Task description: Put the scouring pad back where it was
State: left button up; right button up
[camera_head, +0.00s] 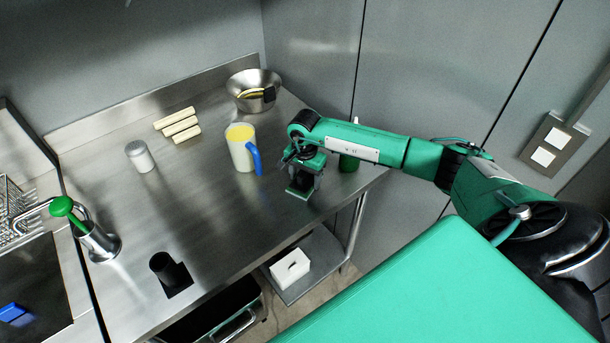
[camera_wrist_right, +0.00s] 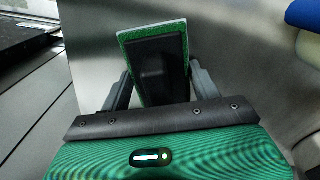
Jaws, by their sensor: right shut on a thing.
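The scouring pad (camera_wrist_right: 180,32) is green with a pale rim and a black block on it. It stands between the two fingers of my right gripper (camera_wrist_right: 158,88), which is shut on it. In the head view the right gripper (camera_head: 301,176) points down by the right front part of the steel table, with the pad (camera_head: 299,193) under it. I cannot tell whether the pad touches the table. My left gripper is not in view.
A white jug (camera_head: 241,152) with a blue handle stands just left of the gripper. A green object (camera_head: 349,163) is partly behind my arm.

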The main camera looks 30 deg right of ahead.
jog(key=shift+f, duration=0.1)
jog(key=o, duration=1.2)
jog(key=shift+o, duration=0.2)
jog(key=shift+r, duration=0.3)
notch_tip(320, 180, up, 11)
jog(key=b, duration=0.4)
jog(key=shift+f, duration=0.1)
jog(key=shift+r, duration=0.5)
